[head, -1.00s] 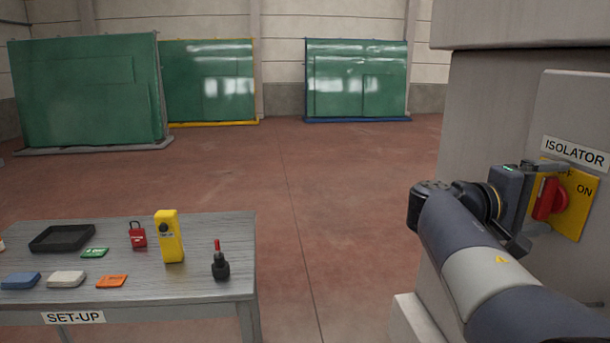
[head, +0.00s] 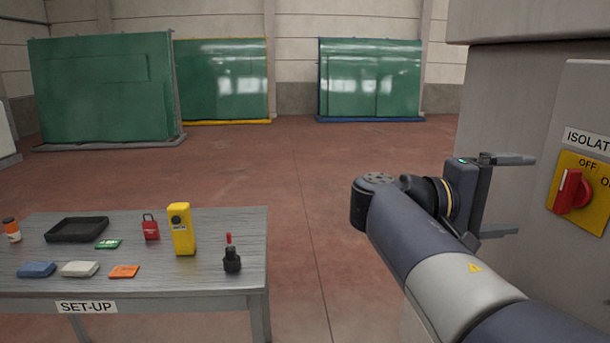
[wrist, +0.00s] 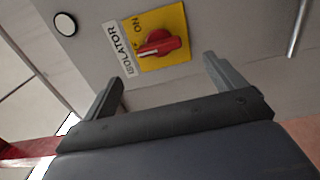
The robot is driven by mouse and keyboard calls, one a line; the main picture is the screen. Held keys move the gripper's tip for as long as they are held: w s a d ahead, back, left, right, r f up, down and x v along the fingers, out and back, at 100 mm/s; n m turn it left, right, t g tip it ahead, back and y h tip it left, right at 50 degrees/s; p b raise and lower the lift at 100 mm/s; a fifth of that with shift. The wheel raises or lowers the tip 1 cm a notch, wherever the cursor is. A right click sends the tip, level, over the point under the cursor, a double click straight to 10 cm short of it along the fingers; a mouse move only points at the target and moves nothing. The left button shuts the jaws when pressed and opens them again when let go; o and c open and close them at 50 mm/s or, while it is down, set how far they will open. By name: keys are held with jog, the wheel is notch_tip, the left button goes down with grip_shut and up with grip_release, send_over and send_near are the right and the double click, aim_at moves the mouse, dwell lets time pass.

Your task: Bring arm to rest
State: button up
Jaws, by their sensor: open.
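My gripper (head: 510,196) is open and empty at the right of the head view, its two fingers pointing right toward the isolator panel. A clear gap lies between the fingertips and the red isolator knob (head: 572,190) on its yellow plate (head: 597,170). In the wrist view the open fingers of my gripper (wrist: 165,88) frame the red knob (wrist: 158,42) from a distance, and nothing is between them. The knob's handle is tilted in the head view; which mark it points to is hard to tell.
A set-up table (head: 190,285) stands at the lower left with a black tray (head: 76,230), a red padlock (head: 151,228), a yellow tester (head: 182,230) and other small items. Green glass racks (head: 100,90) stand behind. The floor (head: 330,180) between is clear.

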aim_at(560, 192)
jog(key=shift+m, duration=0.3)
jog(key=d, duration=0.3)
jog(key=d+p, duration=0.1)
jog(key=d, duration=0.3)
jog(key=w+d, duration=0.1)
jog(key=d, duration=0.3)
jog(key=shift+f+p, duration=0.1)
jog(key=shift+p, duration=0.2)
jog(key=shift+a+m+b, duration=0.1)
jog(key=shift+m+b, duration=0.35)
jog(key=shift+m, duration=0.45)
jog(key=m+b, duration=0.1)
jog(key=m, duration=0.2)
jog(key=shift+m, duration=0.3)
jog(key=m, duration=0.6)
jog(key=shift+r, duration=0.2)
jog(key=a+b, duration=0.1)
jog(key=a, duration=0.6)
jog(key=shift+s+a, duration=0.15)
jog(key=shift+s, duration=0.2)
jog(key=shift+f, duration=0.15)
